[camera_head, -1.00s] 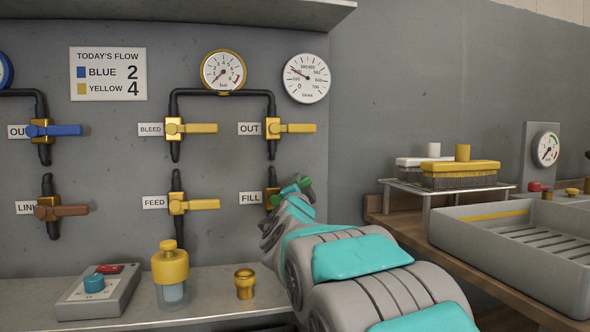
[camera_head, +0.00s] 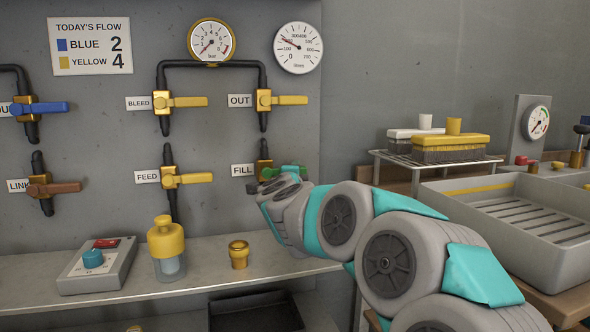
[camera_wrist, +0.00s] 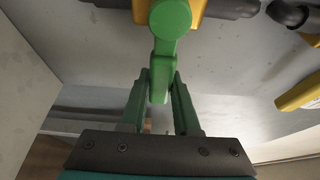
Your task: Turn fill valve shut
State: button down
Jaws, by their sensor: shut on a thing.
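The fill valve (camera_head: 264,149) is on the panel beside the FILL label (camera_head: 243,170). In the head view its body is mostly hidden behind my gripper (camera_head: 282,174). In the wrist view its green handle (camera_wrist: 168,42) hangs from the yellow valve body (camera_wrist: 205,8). The handle's end is between the two green fingers of my gripper (camera_wrist: 161,84), which are shut on it. In the head view the green parts lie about level, but handle and fingers are hard to tell apart.
The yellow feed valve (camera_head: 188,179) is to the left and the yellow out valve (camera_head: 286,100) above. Below, the shelf (camera_head: 205,277) holds a brass fitting (camera_head: 238,255), a yellow-capped bottle (camera_head: 166,248) and a control box (camera_head: 97,267). A grey tray (camera_head: 480,235) stands at right.

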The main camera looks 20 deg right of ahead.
jog(key=shift+f, duration=0.15)
jog(key=c, duration=0.6)
grip_release()
jog(key=shift+c, duration=0.2)
jog(key=v, duration=0.7)
jog(key=shift+s, duration=0.4)
jog(key=shift+s+a, duration=0.1)
jog(key=shift+a, duration=0.05)
